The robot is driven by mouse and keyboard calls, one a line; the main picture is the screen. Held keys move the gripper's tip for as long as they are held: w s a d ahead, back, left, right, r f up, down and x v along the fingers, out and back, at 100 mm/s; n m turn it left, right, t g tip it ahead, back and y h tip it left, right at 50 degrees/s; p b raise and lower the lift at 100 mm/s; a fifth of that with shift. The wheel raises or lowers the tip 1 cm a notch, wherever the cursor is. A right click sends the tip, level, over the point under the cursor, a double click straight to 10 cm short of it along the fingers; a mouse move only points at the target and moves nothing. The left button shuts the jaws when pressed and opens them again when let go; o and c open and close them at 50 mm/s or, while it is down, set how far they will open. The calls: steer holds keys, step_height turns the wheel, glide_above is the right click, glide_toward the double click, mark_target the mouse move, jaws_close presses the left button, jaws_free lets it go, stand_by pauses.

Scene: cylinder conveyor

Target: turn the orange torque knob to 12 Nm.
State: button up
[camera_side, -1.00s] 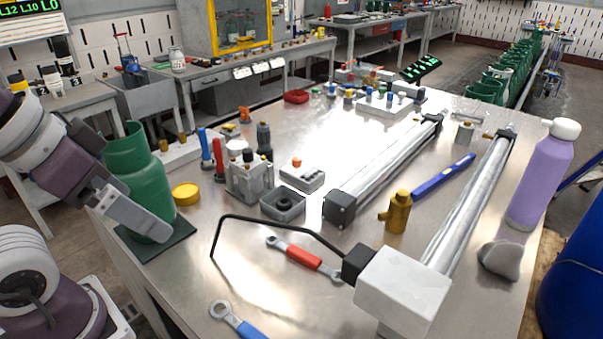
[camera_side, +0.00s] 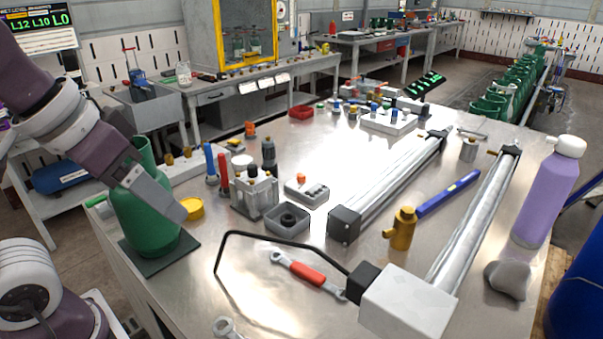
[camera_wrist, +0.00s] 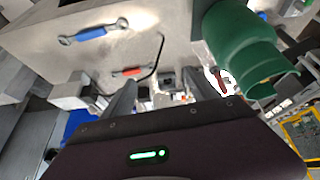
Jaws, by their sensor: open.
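A small orange knob (camera_side: 301,178) stands on top of a low grey box (camera_side: 314,192) with light buttons, in the middle of the metal table. Which way the knob is turned is too small to read. My gripper (camera_side: 178,213) is at the left, in front of the green vessel (camera_side: 150,222) and well left of the knob, with nothing seen in it. In the wrist view, my gripper's two fingers (camera_wrist: 163,88) stand wide apart.
A bent black rod (camera_side: 285,240) arches over a red-handled wrench (camera_side: 307,274). Metal cylinders (camera_side: 395,180) lie to the right.

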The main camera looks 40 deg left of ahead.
steer(key=w+n, duration=0.1)
steer(key=w, duration=0.3)
steer(key=w+a+r+n, duration=0.1)
steer(key=w, duration=0.3)
steer(key=w+a+r+n, duration=0.1)
steer(key=w, duration=0.4)
steer(key=shift+r+g, duration=0.2)
steer(key=shift+g, duration=0.2)
steer(key=c, duration=0.4)
steer(key=n+g+y, duration=0.1)
steer(key=n+y, duration=0.2)
steer(key=n, duration=0.2)
glide_toward(301, 174)
steer(key=f, duration=0.1)
steer(key=shift+c, duration=0.2)
steer(key=shift+g, duration=0.3)
steer(key=x, duration=0.6)
steer(key=shift+w+f, duration=0.15)
steer(key=shift+w, duration=0.15)
steer(key=shift+w+a+f, duration=0.2)
steer(key=shift+f, duration=0.3)
jaws_close()
